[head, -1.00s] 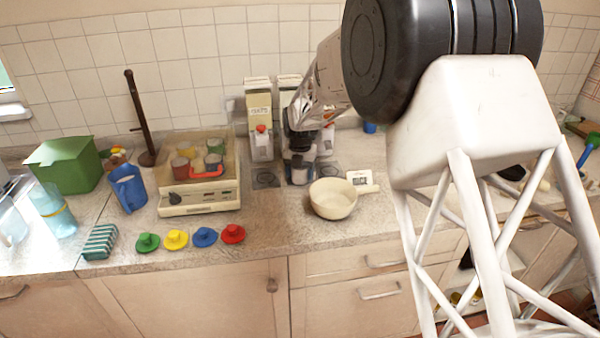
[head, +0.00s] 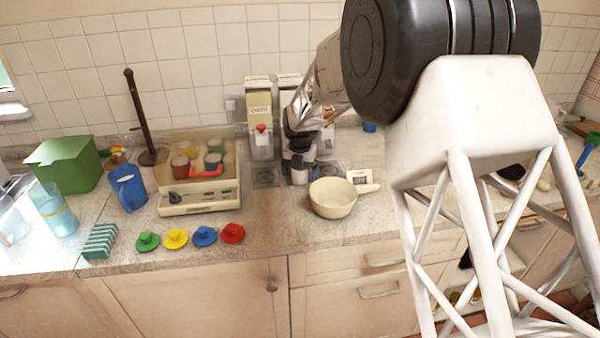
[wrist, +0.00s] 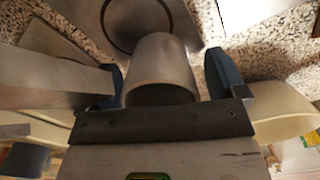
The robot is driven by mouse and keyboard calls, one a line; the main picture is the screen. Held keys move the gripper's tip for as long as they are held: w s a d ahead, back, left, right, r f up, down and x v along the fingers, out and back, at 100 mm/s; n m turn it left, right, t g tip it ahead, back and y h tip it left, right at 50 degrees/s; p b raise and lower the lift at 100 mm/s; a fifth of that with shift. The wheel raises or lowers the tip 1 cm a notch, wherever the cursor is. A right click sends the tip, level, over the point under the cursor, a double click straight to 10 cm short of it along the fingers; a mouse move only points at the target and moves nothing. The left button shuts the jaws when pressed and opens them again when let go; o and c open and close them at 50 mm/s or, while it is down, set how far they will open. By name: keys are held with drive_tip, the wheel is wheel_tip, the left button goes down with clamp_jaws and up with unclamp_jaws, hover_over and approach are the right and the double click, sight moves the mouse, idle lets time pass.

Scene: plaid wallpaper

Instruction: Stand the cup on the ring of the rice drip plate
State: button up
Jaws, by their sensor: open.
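A plain grey-beige cup (wrist: 160,65) is between the two fingers of my gripper (wrist: 170,82) in the wrist view. The fingers are open, one on each side of it. A dark plate with a ring (wrist: 100,14) lies just beyond the cup, which covers part of the ring's near edge. I cannot tell whether the cup stands on it. In the head view my gripper (head: 299,158) is low in front of two dispensers, with the cup (head: 299,177) partly hidden below it. Ringed plates show left (head: 265,179) and right (head: 331,168) of the cup.
The oats dispenser (head: 260,120) stands behind my gripper. A cream handled bowl (head: 333,199) is close at front right, by a small sign (head: 359,177). Left are a cream appliance with cups (head: 198,201), a blue jug (head: 128,187) and several coloured lids (head: 204,236). The front counter centre is clear.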

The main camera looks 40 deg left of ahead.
drive_tip(key=shift+r, duration=0.15)
wheel_tip(320, 180, up, 12)
idle(0.6)
idle(0.9)
